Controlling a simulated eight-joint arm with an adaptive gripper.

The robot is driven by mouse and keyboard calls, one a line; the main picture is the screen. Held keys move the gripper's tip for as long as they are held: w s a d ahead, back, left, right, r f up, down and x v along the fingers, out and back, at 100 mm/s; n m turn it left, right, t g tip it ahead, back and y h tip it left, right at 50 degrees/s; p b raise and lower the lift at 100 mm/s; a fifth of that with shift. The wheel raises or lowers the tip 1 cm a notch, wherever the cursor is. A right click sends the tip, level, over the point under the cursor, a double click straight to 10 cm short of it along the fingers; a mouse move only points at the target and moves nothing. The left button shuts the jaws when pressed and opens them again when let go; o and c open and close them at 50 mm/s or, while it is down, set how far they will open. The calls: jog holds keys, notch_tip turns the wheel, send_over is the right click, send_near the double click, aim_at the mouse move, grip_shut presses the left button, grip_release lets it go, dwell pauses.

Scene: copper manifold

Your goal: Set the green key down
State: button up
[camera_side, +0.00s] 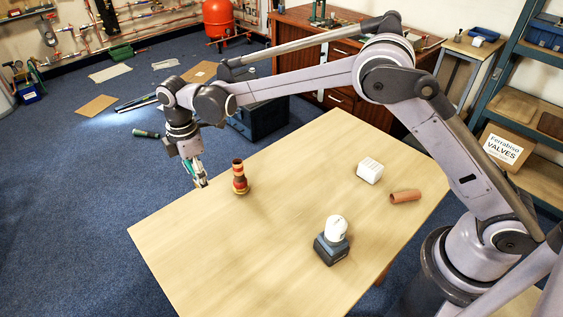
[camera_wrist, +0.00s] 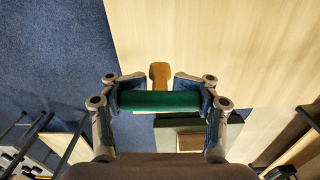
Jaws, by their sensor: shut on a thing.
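My gripper (camera_wrist: 160,100) is shut on the green key, whose green bar (camera_wrist: 160,101) lies across between the two finger pads in the wrist view. A tan piece (camera_wrist: 160,74) shows just beyond the bar; I cannot tell whether it is part of the key. In the side view my gripper (camera_side: 196,174) points down near the table's far left edge, with a bit of green between its fingers. It is left of a red-brown fitting (camera_side: 239,178) standing upright on the table, apart from it. I cannot tell whether the key touches the table.
The wooden table (camera_side: 280,230) holds a white block (camera_side: 370,171), a copper tube (camera_side: 405,196) lying down, and a dark-based device with a white top (camera_side: 333,241). The table's front left is bare. Blue carpet (camera_wrist: 50,50) lies past the edge.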

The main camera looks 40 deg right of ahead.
jog(key=s+d, duration=0.2)
jog(key=s, duration=0.1)
jog(key=s+d+r, duration=0.1)
jog(key=s+d, duration=0.1)
jog(key=s, duration=0.1)
jog(key=s+d, duration=0.2)
jog(key=s, duration=0.1)
jog(key=shift+d+r, duration=0.4)
jog(key=s+d+n, duration=0.1)
jog(key=s+d, duration=0.5)
jog(key=s, duration=0.5)
send_over(259, 259)
notch_tip(259, 259, down, 8)
jog(key=shift+r, duration=0.2)
jog(key=shift+f, duration=2.05)
jog(key=shift+f, duration=0.1)
jog(key=o, duration=1.4)
jog(key=shift+o, duration=0.2)
